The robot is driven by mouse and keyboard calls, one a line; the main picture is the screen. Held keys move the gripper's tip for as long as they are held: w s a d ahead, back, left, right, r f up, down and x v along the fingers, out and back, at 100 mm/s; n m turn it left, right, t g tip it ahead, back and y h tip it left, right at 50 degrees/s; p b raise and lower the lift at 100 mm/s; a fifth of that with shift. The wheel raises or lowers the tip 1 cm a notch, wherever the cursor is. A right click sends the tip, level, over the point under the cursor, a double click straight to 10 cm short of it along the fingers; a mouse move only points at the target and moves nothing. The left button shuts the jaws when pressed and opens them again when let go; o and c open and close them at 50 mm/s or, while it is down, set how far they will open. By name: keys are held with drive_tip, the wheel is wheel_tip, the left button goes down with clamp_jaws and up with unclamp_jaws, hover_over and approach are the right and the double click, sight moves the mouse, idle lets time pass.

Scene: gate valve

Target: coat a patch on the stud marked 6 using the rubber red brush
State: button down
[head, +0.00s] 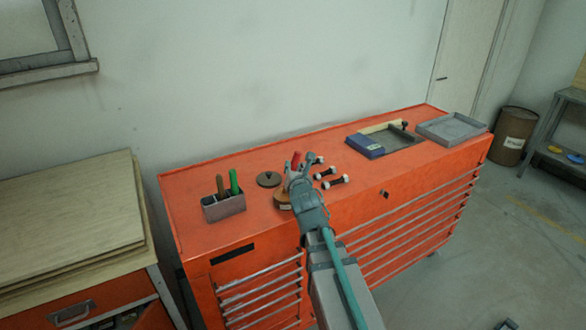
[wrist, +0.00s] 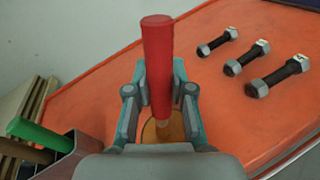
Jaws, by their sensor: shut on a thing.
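My gripper (head: 298,178) is shut on the red brush (wrist: 158,60), whose red handle stands up between the fingers. The handle also shows in the head view (head: 296,160). The brush's lower end is hidden by my gripper, over a round tan pot or disc (wrist: 163,132), which also shows in the head view (head: 282,200); I cannot tell whether they touch. Three dark studs with grey nuts lie to the right: a far one (wrist: 217,42), a middle one (wrist: 247,58) and a near one (wrist: 278,76). Their small pale labels are too small to read.
A grey holder (head: 224,207) with a green and a brown handle stands at left on the orange cabinet (head: 185,195). A dark round lid (head: 268,179) lies behind the pot. A tray with a blue item (head: 366,147) and a grey tray (head: 452,130) stand at right.

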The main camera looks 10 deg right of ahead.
sight(293, 159)
drive_tip(key=shift+r+p, duration=3.35)
drive_tip(key=shift+p, duration=0.2)
drive_tip(key=shift+f, duration=0.15)
